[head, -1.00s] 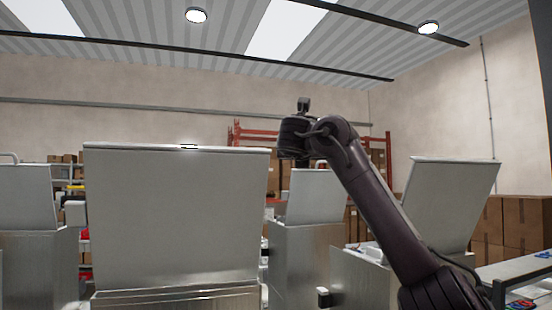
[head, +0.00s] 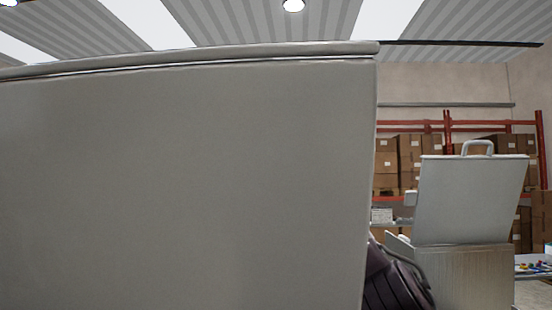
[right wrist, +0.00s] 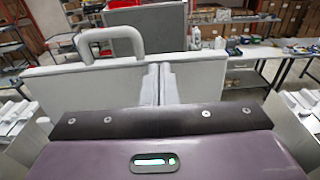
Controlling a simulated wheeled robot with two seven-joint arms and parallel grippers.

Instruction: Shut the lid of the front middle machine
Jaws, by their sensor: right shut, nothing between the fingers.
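A large grey lid (head: 190,180) stands raised and fills the left and middle of the head view. Its machine body is out of view. My right arm shows in part past the lid's right edge, at the bottom; its gripper is hidden there. In the right wrist view my right gripper (right wrist: 157,72) is shut and empty. Its fingers point at a pale raised lid (right wrist: 70,95) with a loop handle (right wrist: 112,42) on its top edge, left of the fingers. I cannot tell whether the fingers touch this lid. My left gripper is not in view.
Another machine (head: 465,275) stands at the right with its lid (head: 472,200) raised. Behind it are red shelves with cardboard boxes (head: 388,160). The right wrist view shows another grey panel (right wrist: 150,28) and a table (right wrist: 285,50) with small items beyond.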

